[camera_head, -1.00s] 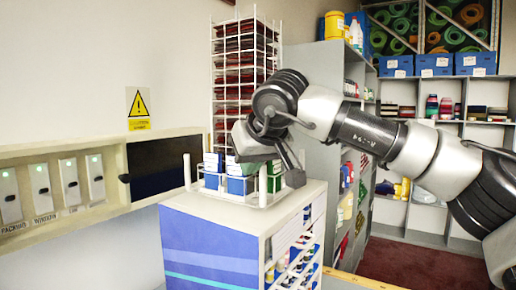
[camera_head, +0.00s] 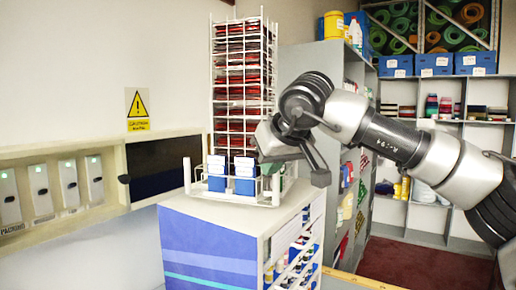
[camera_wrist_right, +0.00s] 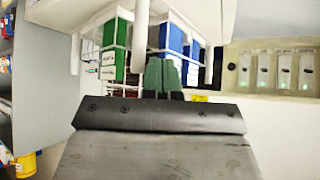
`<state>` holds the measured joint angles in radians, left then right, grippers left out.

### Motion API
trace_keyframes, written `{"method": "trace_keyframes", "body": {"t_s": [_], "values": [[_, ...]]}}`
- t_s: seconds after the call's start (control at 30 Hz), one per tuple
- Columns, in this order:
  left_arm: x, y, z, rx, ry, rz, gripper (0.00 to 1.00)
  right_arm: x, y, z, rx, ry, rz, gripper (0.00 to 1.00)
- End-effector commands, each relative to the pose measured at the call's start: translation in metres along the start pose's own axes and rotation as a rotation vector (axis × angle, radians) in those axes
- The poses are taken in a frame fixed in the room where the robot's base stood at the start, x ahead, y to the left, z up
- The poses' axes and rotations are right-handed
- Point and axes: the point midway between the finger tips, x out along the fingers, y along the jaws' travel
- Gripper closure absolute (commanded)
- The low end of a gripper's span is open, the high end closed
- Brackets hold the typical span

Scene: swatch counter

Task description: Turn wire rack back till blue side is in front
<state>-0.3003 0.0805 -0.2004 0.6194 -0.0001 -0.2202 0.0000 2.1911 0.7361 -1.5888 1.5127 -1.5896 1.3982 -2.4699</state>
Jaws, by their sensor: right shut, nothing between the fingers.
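The white wire rack (camera_head: 240,88) stands upright on the counter unit (camera_head: 235,215). Dark red swatches fill its upper tiers. At its bottom, blue boxes (camera_head: 245,186) with white labels face the front in the head view. A green box (camera_wrist_right: 109,48) and blue boxes (camera_wrist_right: 173,38) show on two sides of the rack in the right wrist view. My right gripper (camera_head: 319,177) is shut and empty, to the right of the rack's lower part. Its fingers (camera_wrist_right: 162,72) point toward the rack's bottom corner; I cannot tell if they touch it. My left gripper is out of view.
A white post (camera_head: 187,172) rises at the counter's left corner. Grey shelving (camera_head: 320,70) stands close behind my right arm.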

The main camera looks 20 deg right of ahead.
Motion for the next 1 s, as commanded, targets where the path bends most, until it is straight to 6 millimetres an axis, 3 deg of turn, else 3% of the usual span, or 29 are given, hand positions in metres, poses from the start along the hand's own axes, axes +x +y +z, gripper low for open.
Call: {"method": "trace_keyframes", "body": {"t_s": [0.27, 0.6, 1.0], "values": [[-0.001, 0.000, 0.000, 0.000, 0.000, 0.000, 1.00, 0.000, 0.001, 0.000, 0.000, 0.000, 0.000, 1.00], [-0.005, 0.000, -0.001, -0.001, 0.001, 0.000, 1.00, -0.002, 0.022, 0.002, 0.001, 0.001, 0.000, 1.00], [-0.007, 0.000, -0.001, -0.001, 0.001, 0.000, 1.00, -0.002, 0.026, 0.001, 0.000, 0.000, 0.000, 1.00]]}}
